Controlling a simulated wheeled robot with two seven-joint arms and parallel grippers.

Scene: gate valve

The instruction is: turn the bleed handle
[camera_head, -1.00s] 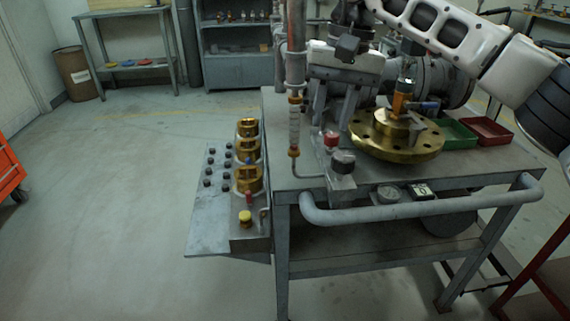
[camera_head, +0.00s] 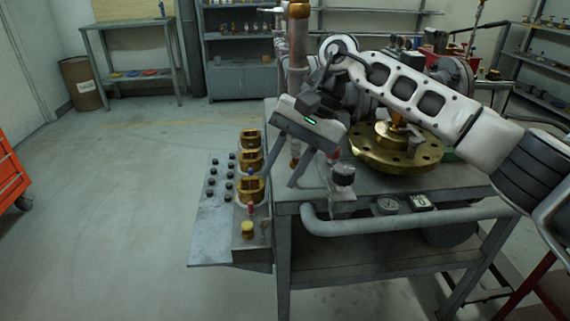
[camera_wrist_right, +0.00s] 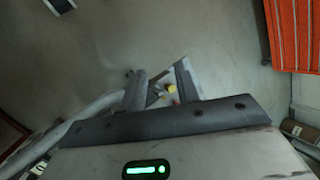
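A small grey block with a yellow knob (camera_head: 247,229) and a red part (camera_head: 250,208) sits at the near end of the side panel. A thin grey handle (camera_head: 265,228) stands beside the yellow knob; I cannot tell for sure that it is the bleed handle. My right gripper (camera_head: 267,194) is open and empty, above and behind the block, fingers pointing down. In the right wrist view, the yellow knob (camera_wrist_right: 171,88) shows between the open fingers (camera_wrist_right: 160,84), beyond them. My left gripper is out of view.
Several brass fittings (camera_head: 250,160) stand in a row along the side panel (camera_head: 212,240). A big brass flange (camera_head: 395,158) sits on the bench. A black-topped knob (camera_head: 343,175) and a grey rail (camera_head: 400,222) are at the bench's near edge. The floor at left is clear.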

